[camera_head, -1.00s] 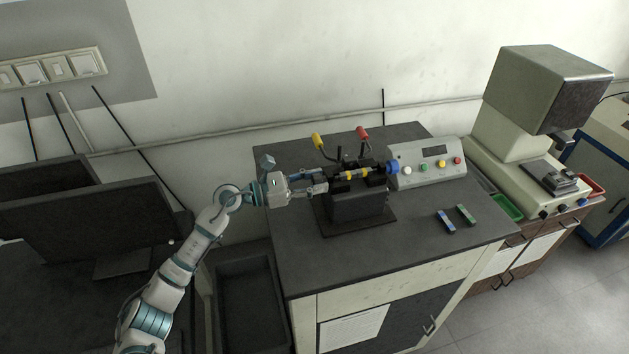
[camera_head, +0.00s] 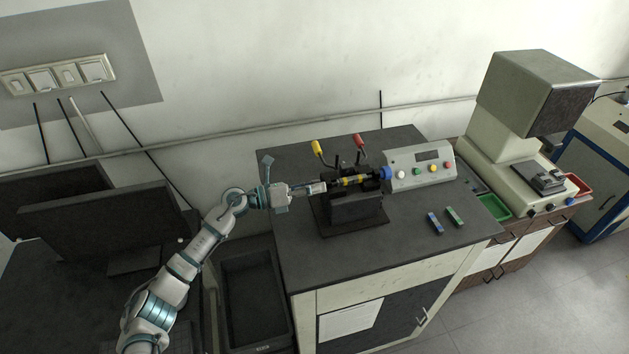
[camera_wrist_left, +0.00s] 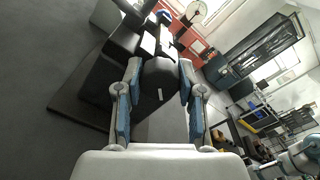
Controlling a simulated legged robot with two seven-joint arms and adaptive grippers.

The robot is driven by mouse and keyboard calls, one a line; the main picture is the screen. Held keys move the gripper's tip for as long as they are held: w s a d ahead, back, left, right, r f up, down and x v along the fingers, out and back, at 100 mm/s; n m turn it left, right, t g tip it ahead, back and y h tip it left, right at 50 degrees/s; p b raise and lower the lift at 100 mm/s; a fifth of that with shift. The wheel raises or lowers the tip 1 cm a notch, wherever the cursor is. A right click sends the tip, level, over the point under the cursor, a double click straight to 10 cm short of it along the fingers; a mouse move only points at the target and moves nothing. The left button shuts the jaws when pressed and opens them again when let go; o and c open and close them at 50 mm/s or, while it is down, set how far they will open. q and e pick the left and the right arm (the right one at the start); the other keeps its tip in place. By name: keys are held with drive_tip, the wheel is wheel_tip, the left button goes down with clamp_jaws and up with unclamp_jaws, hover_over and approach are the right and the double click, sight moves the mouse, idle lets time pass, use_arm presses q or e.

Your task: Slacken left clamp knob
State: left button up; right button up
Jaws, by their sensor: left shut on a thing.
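The small black tensile frame (camera_head: 352,208) stands on the dark bench top, with a yellow-banded bar across its top. My left gripper (camera_head: 325,187) reaches in from the left, level with the frame's left end. In the left wrist view its two fingers are shut on the dark, round left clamp knob (camera_wrist_left: 160,78), one on each side. The knob is mostly hidden by the fingers in the head view. A blue knob (camera_head: 385,172) shows at the frame's right end. My right gripper is not in view.
A yellow-tipped lever (camera_head: 317,147) and a red-tipped lever (camera_head: 358,140) rise behind the frame. A control box (camera_head: 420,168) with coloured buttons stands close at its right. The front left bench top is clear.

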use_arm(q)
drive_tip(key=n+p, duration=0.4)
drive_tip(key=n, duration=0.1)
drive_tip(key=shift+w+a+r+p, duration=0.15)
drive_tip(key=shift+w+r+p, duration=0.05)
drive_tip(key=shift+r+p, duration=0.1)
drive_tip(key=shift+f+n+p, duration=0.15)
drive_tip(key=shift+n+p, duration=0.85)
drive_tip(key=shift+n, duration=0.4)
drive_tip(key=o, duration=1)
drive_tip(key=shift+f, duration=0.1)
drive_tip(key=shift+o, duration=0.7)
drive_tip(key=shift+w+f, duration=0.15)
drive_tip(key=shift+w, duration=0.05)
drive_tip(key=shift+s, duration=0.1)
